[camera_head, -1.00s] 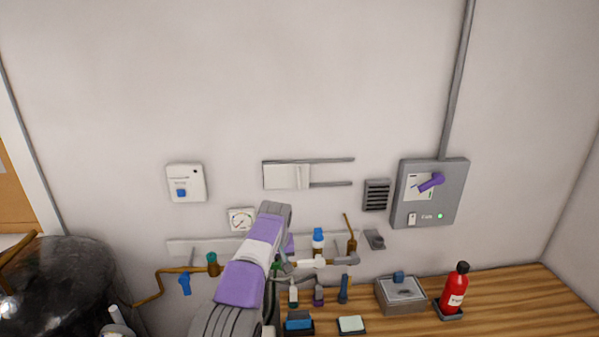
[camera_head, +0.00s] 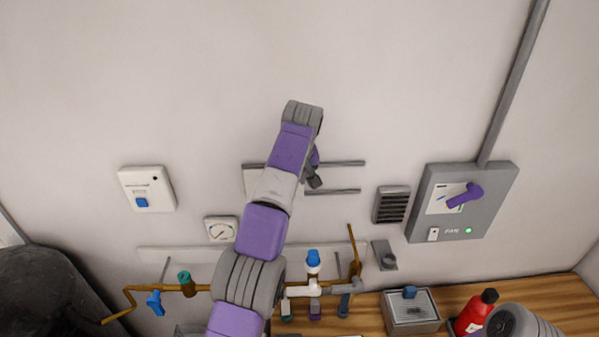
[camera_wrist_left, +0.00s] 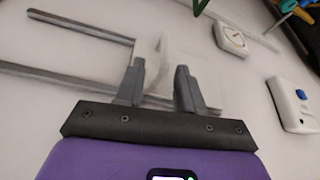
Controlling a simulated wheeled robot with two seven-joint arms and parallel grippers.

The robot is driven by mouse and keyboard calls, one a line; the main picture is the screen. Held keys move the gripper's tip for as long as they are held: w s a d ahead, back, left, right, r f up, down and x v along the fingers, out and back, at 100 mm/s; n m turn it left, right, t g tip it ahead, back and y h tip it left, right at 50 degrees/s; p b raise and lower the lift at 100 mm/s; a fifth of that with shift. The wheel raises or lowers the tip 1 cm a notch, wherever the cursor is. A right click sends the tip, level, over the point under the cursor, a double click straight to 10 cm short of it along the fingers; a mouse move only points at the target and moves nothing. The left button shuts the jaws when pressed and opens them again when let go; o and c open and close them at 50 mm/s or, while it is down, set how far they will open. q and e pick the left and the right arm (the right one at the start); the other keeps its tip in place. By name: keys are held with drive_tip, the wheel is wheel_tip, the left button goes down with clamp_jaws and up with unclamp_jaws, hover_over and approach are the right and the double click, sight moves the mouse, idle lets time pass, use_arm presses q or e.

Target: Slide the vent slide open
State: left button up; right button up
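The vent slide is a white panel (camera_head: 251,181) on two grey horizontal rails (camera_head: 338,163) on the wall. My left arm hides much of it in the head view. In the left wrist view the panel (camera_wrist_left: 206,88) has a raised white upright handle (camera_wrist_left: 163,58), and bare rails (camera_wrist_left: 75,28) run off to the left. My left gripper (camera_wrist_left: 160,67) is open in front of the panel, its two grey fingers apart with the handle showing between and just beyond them. I cannot tell whether they touch it. My right gripper is not in view.
A dark louvred vent (camera_head: 391,205) and a grey control box (camera_head: 462,203) are right of the rails. Brown pipework (camera_head: 205,288) with valves runs below. The wall above is clear.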

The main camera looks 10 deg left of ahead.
use_arm(q)
drive_tip(key=x, duration=0.5)
drive_tip(key=shift+s+a+f, duration=0.15)
drive_tip(key=shift+s+f, duration=0.1)
drive_tip(key=shift+f, duration=0.3)
drive_tip(key=shift+s+a+f, duration=0.1)
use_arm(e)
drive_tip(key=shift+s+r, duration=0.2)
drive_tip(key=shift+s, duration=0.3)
use_arm(q)
drive_tip(key=shift+f, duration=0.1)
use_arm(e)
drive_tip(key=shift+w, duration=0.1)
use_arm(q)
drive_tip(key=shift+c, duration=1.1)
clamp_jaws()
